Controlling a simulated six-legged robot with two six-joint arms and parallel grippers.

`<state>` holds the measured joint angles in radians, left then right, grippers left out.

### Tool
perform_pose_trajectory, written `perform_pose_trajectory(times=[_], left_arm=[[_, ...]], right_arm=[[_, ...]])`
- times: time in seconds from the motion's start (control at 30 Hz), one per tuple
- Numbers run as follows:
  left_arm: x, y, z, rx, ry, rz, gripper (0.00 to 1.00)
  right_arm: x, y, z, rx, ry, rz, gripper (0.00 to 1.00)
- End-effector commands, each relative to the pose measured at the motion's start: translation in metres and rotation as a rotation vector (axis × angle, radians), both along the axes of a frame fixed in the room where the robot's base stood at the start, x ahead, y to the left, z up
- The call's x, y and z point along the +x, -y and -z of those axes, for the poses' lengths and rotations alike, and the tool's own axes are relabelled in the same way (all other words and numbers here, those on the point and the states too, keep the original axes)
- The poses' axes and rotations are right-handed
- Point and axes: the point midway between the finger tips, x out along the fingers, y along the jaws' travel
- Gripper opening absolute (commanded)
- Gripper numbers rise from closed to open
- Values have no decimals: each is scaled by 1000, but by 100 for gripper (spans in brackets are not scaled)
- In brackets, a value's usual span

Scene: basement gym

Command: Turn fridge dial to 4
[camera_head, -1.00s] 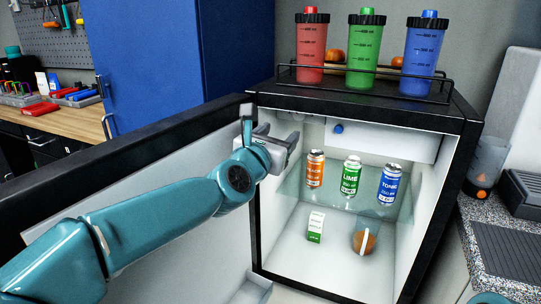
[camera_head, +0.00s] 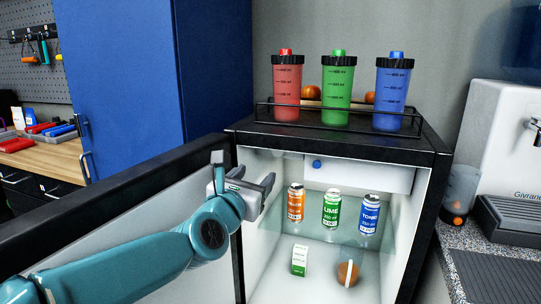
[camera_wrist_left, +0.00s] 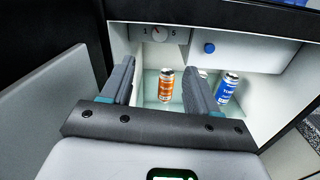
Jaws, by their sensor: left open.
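The fridge (camera_head: 432,143) stands open, its door (camera_head: 120,187) swung out to the left. The dial (camera_wrist_left: 160,34) shows in the left wrist view on the upper inside wall, between the marks 1 and 5. It is a small pale knob with a red mark that looks to point up and left; the exact setting is too small to read. In the head view the dial is not visible. My left gripper (camera_head: 268,186) is open and empty at the fridge opening's upper left. In the wrist view its fingers (camera_wrist_left: 160,68) are below the dial, apart from it. My right gripper is not in view.
A freezer flap with a blue knob (camera_head: 317,164) is right of the dial. Orange (camera_head: 296,204), green (camera_head: 331,208) and blue (camera_head: 370,214) cans stand on the glass shelf. A carton (camera_head: 300,260) and a round brown item (camera_head: 347,273) are below. Bottles stand on top.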

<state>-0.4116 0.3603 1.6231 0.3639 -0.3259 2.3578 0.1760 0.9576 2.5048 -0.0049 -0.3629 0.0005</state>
Motion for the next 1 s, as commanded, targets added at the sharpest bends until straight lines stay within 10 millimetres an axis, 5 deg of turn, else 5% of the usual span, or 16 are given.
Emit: perform_pose_trajectory(times=[0.5, 0.7, 1.0], left_arm=[[108, 35, -4, 0, -1, -1, 60], [130, 42, -2, 0, -1, 0, 60], [138, 45, 0, 1, 0, -1, 60]], right_arm=[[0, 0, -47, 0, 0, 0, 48], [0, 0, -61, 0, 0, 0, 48], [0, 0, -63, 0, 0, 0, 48]])
